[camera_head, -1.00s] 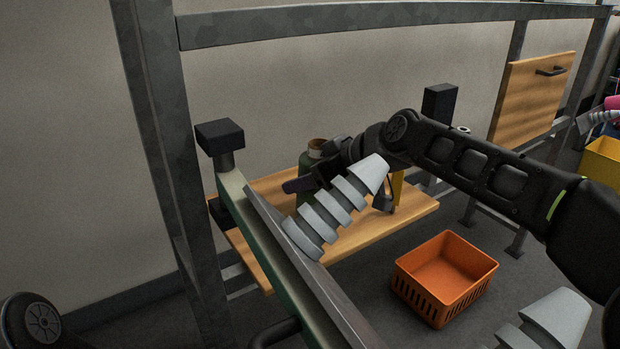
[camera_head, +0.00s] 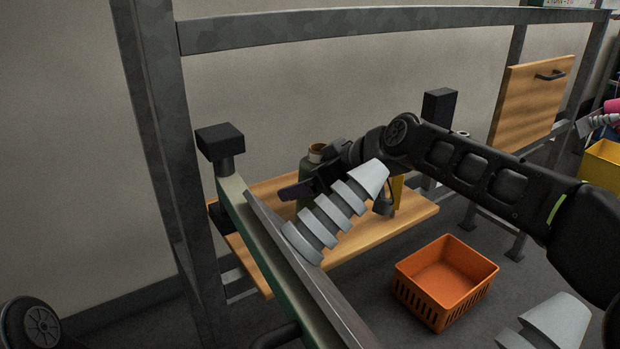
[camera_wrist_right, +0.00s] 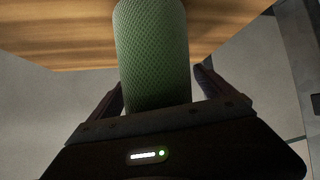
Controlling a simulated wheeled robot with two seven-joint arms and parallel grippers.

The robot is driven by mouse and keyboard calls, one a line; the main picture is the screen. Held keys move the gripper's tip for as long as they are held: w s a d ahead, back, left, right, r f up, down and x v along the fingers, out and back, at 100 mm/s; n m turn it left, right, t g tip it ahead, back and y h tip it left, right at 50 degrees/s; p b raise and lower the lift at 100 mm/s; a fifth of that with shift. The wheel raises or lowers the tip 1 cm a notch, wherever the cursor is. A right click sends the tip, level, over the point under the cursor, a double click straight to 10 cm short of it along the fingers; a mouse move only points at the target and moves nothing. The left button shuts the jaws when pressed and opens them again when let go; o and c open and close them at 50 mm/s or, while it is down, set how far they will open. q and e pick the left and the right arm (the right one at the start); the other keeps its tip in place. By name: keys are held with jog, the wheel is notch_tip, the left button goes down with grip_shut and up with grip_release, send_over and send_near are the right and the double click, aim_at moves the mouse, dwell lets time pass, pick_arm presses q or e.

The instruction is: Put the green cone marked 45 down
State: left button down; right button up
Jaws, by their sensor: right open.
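The green cone (camera_head: 310,163) with a brown top stands upright at the wooden shelf board (camera_head: 408,222), partly hidden behind my right gripper (camera_head: 302,187). In the right wrist view the green textured cone (camera_wrist_right: 153,50) is between the two fingers of my right gripper (camera_wrist_right: 160,80), with wood behind it. The fingers are open, one on each side, and gaps show beside the cone. I cannot read a 45 on it, and its base contact is hidden. My left gripper is out of view.
A grey stepped piece (camera_head: 335,212) crosses in front of the board. A steel rail (camera_head: 300,275) and a black-capped post (camera_head: 220,140) stand at the left. An orange crate (camera_head: 445,285) is on the floor, and a yellow bin (camera_head: 603,162) is at the far right.

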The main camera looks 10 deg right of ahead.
jog(key=v, duration=1.2)
jog(key=shift+p, duration=0.45)
